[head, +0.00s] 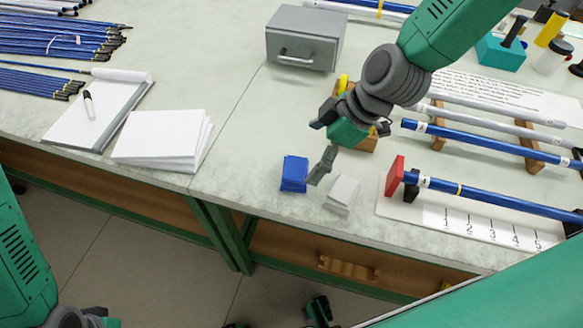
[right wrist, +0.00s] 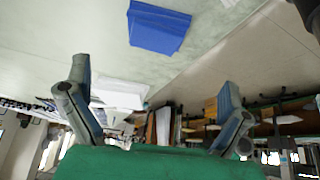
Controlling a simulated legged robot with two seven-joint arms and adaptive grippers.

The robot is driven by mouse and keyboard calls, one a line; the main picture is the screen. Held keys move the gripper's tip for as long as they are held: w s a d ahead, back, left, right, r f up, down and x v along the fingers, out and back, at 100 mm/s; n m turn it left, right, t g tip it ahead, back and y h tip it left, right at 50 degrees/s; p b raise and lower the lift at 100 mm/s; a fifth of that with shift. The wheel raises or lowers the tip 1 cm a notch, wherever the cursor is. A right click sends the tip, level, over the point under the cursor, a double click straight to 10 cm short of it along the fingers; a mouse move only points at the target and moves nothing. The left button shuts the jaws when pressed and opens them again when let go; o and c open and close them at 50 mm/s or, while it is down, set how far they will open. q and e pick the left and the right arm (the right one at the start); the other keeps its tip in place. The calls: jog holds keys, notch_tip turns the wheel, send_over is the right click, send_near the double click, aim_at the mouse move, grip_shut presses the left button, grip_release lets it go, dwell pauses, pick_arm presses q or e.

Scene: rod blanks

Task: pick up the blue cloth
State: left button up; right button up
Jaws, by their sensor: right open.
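The blue cloth (head: 294,174) is a small folded square lying flat on the pale worktop, near its front edge. My right gripper (head: 328,160) is open and empty, tilted just to the right of the cloth and a little above the worktop. In the right wrist view the blue cloth (right wrist: 158,28) shows at the top, beyond and apart from the two spread fingers of my right gripper (right wrist: 152,88).
A grey-white folded cloth (head: 342,194) lies close right of the blue one. A red block (head: 395,176) and blue rods (head: 490,197) on a rack stand further right. A grey box (head: 305,38) stands behind. White paper (head: 163,138) lies left, with clear worktop between.

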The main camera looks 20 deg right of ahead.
aim_at(301, 167)
jog(key=f, duration=0.3)
jog(key=w+f, duration=0.1)
jog(key=shift+w+a+f, duration=0.1)
jog(key=shift+a+f, duration=0.15)
jog(key=shift+f, duration=0.1)
jog(key=x, duration=0.5)
jog(key=shift+a+r+b, duration=0.2)
jog(key=shift+a+b, duration=0.05)
jog(key=shift+b, duration=0.05)
jog(key=shift+d, duration=0.25)
jog(key=shift+c, duration=0.4)
jog(key=shift+d, duration=0.25)
jog(key=c, duration=1.2)
